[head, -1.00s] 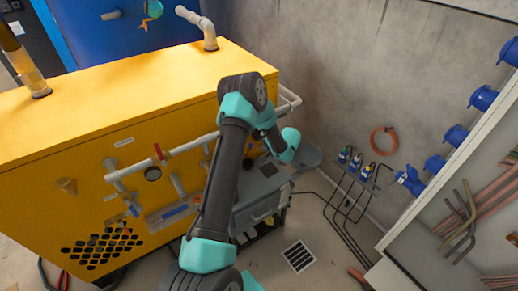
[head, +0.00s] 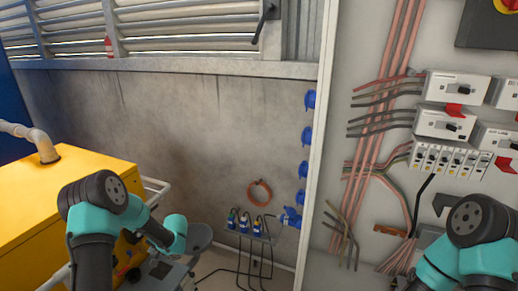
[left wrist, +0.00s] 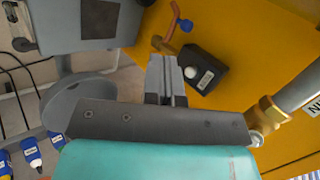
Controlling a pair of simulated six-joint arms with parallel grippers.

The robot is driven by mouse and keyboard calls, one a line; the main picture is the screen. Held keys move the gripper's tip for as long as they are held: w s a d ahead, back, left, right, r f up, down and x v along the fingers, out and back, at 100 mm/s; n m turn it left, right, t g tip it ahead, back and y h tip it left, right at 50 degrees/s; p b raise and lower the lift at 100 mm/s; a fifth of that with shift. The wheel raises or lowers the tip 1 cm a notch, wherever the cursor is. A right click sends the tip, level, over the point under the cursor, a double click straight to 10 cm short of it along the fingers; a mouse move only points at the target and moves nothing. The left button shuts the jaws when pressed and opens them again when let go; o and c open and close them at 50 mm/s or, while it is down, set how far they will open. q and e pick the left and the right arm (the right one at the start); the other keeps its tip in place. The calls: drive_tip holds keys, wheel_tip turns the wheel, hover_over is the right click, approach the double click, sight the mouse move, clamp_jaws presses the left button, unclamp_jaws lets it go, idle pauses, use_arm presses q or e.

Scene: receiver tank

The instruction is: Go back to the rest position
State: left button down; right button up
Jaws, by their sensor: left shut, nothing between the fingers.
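My left arm (head: 95,220) reaches in from the lower left of the head view, in front of the yellow machine (head: 25,205). In the left wrist view my left gripper (left wrist: 166,75) is shut and empty. It points toward the yellow machine's side (left wrist: 240,50), beside a black box with a white label (left wrist: 203,66); I cannot tell the gap. My right arm (head: 470,240) shows at the lower right of the head view, in front of the electrical panel (head: 345,120). Its gripper is out of the frame.
A grey pipe with a brass fitting (left wrist: 270,110) is right of the left gripper. A grey round plate (left wrist: 75,110) is at its left.

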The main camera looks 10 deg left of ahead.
use_arm(q)
drive_tip(key=s+d+f+g+h, duration=0.1)
drive_tip(key=s+d+f+h, duration=0.25)
drive_tip(key=d, duration=0.25)
drive_tip(key=s+d+f+m+h, duration=0.1)
drive_tip(key=s+d+f+h, duration=0.1)
drive_tip(key=s+d, duration=0.35)
drive_tip(key=s+d+f+g+h, duration=0.1)
drive_tip(key=s+d+f+h, duration=0.15)
drive_tip(key=d, duration=0.55)
drive_tip(key=s+d+n+t+h, duration=0.2)
drive_tip(key=s+d+t+h, duration=0.1)
drive_tip(key=s+d, duration=0.8)
drive_tip(key=shift+s+d+t+h, duration=0.3)
drive_tip(key=shift+d+h, duration=0.4)
drive_tip(key=shift+d, duration=0.5)
drive_tip(key=shift+f, duration=0.1)
